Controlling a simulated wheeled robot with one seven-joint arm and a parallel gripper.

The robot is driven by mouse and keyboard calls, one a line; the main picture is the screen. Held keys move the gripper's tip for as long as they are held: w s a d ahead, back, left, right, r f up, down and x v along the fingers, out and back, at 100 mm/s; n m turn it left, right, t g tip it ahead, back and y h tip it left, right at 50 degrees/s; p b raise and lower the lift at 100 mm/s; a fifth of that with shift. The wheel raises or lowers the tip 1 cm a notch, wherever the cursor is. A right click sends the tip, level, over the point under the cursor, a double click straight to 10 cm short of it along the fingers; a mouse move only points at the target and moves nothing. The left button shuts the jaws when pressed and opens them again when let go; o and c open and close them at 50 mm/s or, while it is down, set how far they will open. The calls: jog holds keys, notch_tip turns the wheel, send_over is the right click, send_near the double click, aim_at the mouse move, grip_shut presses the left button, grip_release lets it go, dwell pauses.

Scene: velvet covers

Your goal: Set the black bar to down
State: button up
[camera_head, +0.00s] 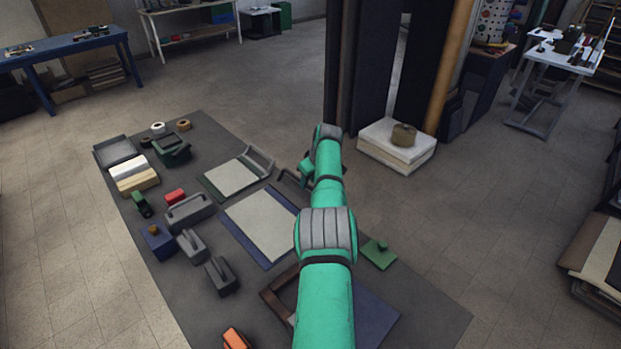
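A blue-edged board (233,227) with a pale sheet lies flat on the dark mat, left of my arm. A thin black bar (288,178) shows at its far right end, apparently raised off the sheet. Its right part is hidden behind my arm, so its exact angle is unclear. My gripper (305,170) is at the far end of my green arm, close to the black bar. It is small, dark and partly hidden by the arm. I cannot tell whether it touches the bar or whether its fingers are open.
A green-edged board (232,177) with a raised grey bar (262,160) lies just beyond. A brown frame (280,293) and another blue board (375,312) are nearer. Several grey handled blocks (221,277) stand left. A white block (397,151) stands right of the mat.

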jog(key=v, duration=1.1)
dwell(0.3)
